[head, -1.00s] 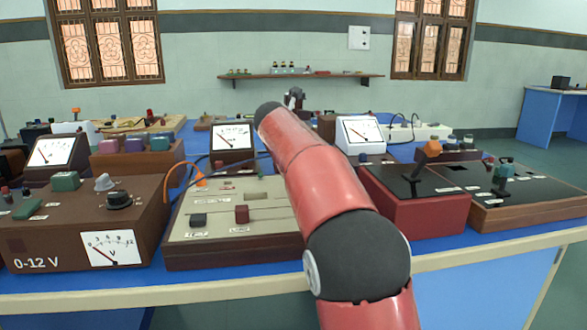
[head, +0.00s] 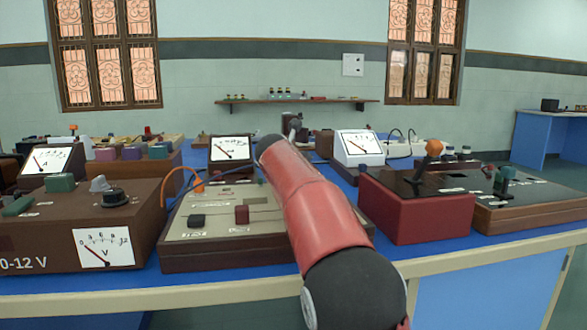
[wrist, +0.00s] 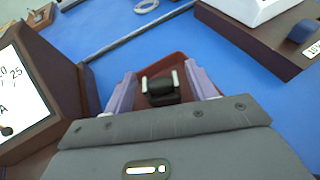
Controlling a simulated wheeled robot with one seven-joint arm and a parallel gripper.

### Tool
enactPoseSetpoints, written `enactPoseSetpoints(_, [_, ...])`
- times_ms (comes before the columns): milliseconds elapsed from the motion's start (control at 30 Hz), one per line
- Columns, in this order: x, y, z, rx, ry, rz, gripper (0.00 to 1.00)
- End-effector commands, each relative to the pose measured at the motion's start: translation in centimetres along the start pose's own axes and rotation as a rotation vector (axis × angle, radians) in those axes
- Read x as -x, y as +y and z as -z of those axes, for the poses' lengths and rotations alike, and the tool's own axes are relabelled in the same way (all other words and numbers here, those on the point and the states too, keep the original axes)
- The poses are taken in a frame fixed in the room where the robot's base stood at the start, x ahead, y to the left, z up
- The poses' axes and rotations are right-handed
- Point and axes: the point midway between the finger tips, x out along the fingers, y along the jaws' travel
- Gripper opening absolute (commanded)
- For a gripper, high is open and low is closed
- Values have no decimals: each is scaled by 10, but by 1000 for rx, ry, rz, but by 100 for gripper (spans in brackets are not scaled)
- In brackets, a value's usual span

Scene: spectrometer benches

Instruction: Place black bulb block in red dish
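In the wrist view, the black bulb block (wrist: 161,90), dark with a pale upright piece at each side, sits within the outline of the red dish (wrist: 180,60). My gripper (wrist: 160,84) has its two pale purple fingers apart, one on each side of the block. Dish surface shows between the block and the fingers, so they look clear of it. I cannot tell for certain whether the block rests on the dish floor. In the head view, my arm hides the dish and block, and the fingers cannot be made out.
In the wrist view, a slanted meter (wrist: 22,85) stands close on the left, and a brown-based instrument (wrist: 255,40) at upper right. The head view shows a red box (head: 420,215) right of my arm.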

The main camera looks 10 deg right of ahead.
Motion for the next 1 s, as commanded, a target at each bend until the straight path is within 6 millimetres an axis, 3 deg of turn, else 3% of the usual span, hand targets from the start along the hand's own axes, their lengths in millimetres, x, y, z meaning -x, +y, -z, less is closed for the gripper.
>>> enactPoseSetpoints(367, [7,0,-1,0,-2,-2,58])
enactPoseSetpoints(800, [92,0,0,-1,-2,-3,58])
enactPoseSetpoints(1000, [115,0,0,-1,-1,-1,58])
